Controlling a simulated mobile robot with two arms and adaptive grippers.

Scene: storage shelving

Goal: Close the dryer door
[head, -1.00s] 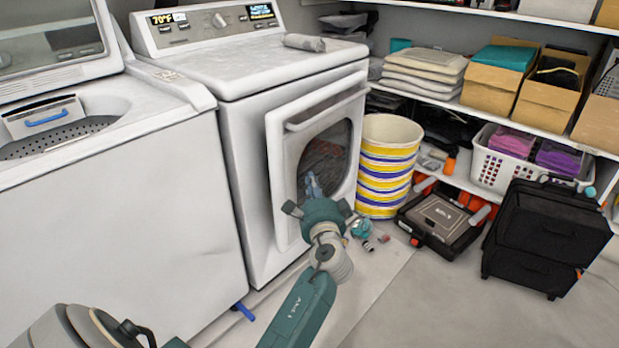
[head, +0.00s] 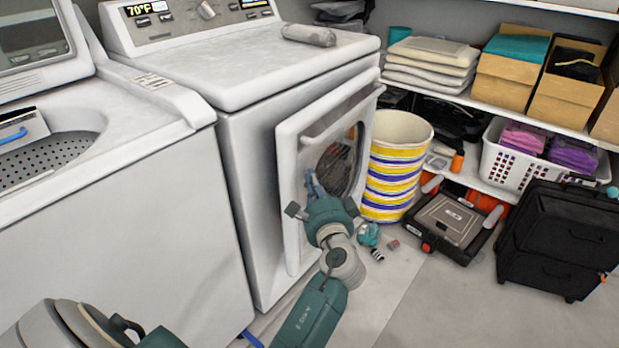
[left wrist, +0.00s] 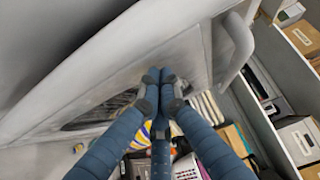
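The white dryer (head: 235,190) stands left of the middle in the head view. Its white door (head: 291,185), with a dark window (head: 338,165) and a bar handle (head: 345,110), stands ajar from the dryer front. In the left wrist view the door (left wrist: 100,50) fills the upper left, with the handle (left wrist: 238,45) at right. My left gripper (head: 312,183) is in front of the door window; its fingertips (left wrist: 159,76) are together and hold nothing. They are close to the door's face; I cannot tell if they touch it. My right gripper is not in view.
An open washer (head: 110,230) stands left of the dryer. A striped bin (head: 395,170) stands right of the door, close to its edge. A tool case (head: 448,225) and a black suitcase (head: 555,240) are on the floor at right, in front of shelves.

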